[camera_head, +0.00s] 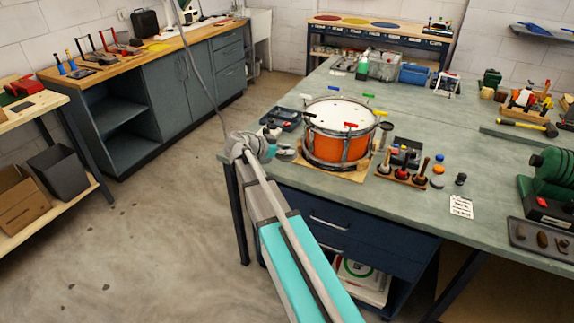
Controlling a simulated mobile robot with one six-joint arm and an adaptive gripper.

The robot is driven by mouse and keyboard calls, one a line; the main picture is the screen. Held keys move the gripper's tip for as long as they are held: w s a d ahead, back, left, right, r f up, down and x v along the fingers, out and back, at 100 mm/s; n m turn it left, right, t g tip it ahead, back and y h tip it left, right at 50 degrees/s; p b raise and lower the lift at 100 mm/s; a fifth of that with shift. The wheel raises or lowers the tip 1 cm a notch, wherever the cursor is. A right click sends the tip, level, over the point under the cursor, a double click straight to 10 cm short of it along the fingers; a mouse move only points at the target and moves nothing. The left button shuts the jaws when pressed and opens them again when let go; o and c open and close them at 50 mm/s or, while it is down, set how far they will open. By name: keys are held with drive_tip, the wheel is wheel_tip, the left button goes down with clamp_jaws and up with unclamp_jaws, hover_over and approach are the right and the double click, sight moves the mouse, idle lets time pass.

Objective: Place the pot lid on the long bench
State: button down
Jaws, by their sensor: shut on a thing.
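My arm reaches up from the bottom middle, and my gripper (283,154) is small at its end, by the left front edge of the grey-green bench (455,235). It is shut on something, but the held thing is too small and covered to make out. I cannot pick out a pot lid for certain. An orange drum (338,148) with a white head stands on a board on this bench, just right of my gripper. A second bench (190,45), wood-topped with grey cabinets, runs along the left wall. The frame does not settle which is the long bench.
A dark tray (283,119) lies behind my gripper. A wooden tool holder (402,173) and small jars stand right of the drum. A green machine (552,178) is at far right. Open floor (150,230) lies between the benches.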

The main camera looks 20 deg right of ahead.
drive_tip(key=b, duration=0.5)
hover_over(286, 168)
drive_tip(key=shift+s+a+f, duration=0.1)
drive_tip(key=shift+s+f, duration=0.1)
drive_tip(key=shift+f, duration=1.25)
drive_tip(key=shift+s+a+f, duration=0.1)
drive_tip(key=shift+s+f, duration=0.05)
drive_tip(key=shift+f, duration=1.25)
drive_tip(key=shift+w+d+f+b, duration=0.2)
drive_tip(key=shift+w+f+b, duration=0.3)
drive_tip(key=shift+f+b, duration=0.25)
drive_tip(key=shift+s+f+b, duration=0.1)
drive_tip(key=shift+f+b, duration=1.15)
drive_tip(key=shift+b, duration=0.05)
drive_tip(key=shift+f+b, duration=0.45)
drive_tip(key=c, duration=0.5)
unclamp_jaws()
drive_tip(key=shift+r, duration=0.2)
